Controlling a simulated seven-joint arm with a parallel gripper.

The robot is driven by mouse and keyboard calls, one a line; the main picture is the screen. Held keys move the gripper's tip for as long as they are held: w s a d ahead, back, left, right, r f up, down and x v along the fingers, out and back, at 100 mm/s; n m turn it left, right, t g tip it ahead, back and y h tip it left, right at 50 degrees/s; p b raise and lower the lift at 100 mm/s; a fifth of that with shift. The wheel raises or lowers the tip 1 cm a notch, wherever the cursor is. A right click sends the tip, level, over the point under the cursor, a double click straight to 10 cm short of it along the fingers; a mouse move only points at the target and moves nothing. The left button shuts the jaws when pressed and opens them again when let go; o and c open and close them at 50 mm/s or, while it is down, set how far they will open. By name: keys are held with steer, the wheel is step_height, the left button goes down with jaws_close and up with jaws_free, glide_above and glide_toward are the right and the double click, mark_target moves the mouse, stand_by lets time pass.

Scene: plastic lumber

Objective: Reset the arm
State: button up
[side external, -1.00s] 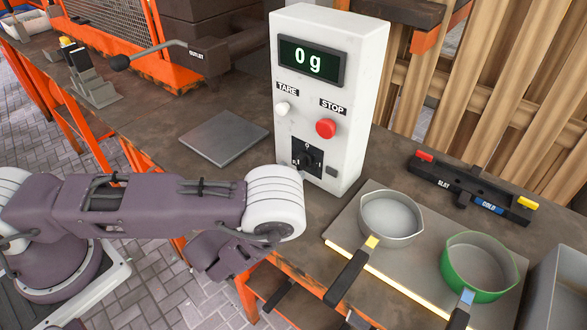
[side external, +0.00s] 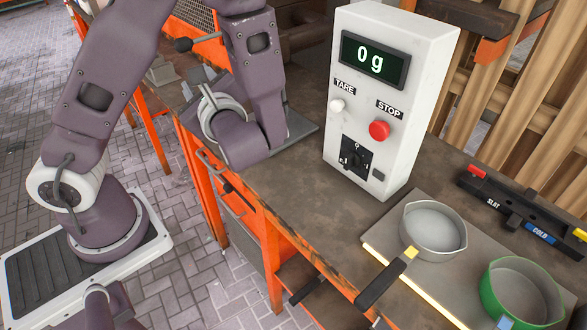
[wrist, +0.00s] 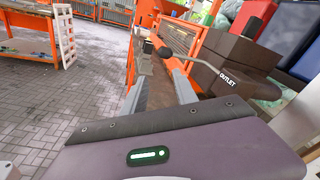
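My gripper (wrist: 160,76) shows in the wrist view as two grey fingers standing apart with nothing between them. It points along the workbench towards the brown outlet box (wrist: 238,65) and its lever. In the side external view my arm is raised and bent, with the wrist over the left part of the bench, left of the white scale console (side external: 385,95). There the fingertips are mostly hidden behind the arm, so their contact with anything cannot be told.
The console reads 0 g and carries a red stop button (side external: 379,130). A grey pan (side external: 432,232) and a green pan (side external: 520,295) sit on a plate to the right. A black slat mould (side external: 520,215) lies behind them. A flat grey plate (side external: 296,135) is partly behind my wrist.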

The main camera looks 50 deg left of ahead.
steer(key=s+d+f+n+g+h, duration=0.1)
steer(key=s+d+n+g+h, duration=0.15)
steer(key=s+n+h, duration=0.35)
steer(key=s+d+f+n+g+h, duration=0.1)
steer(key=s+n+g+h, duration=0.25)
steer(key=s, duration=0.35)
steer(key=w+d+r+n+t+h, duration=0.2)
steer(key=d+r+n+t+h, duration=0.3)
steer(key=d, duration=0.6)
steer(key=shift+w+d+r+t+h, duration=0.2)
steer(key=shift+r+t+h, duration=0.45)
steer(key=shift+t+h, duration=0.5)
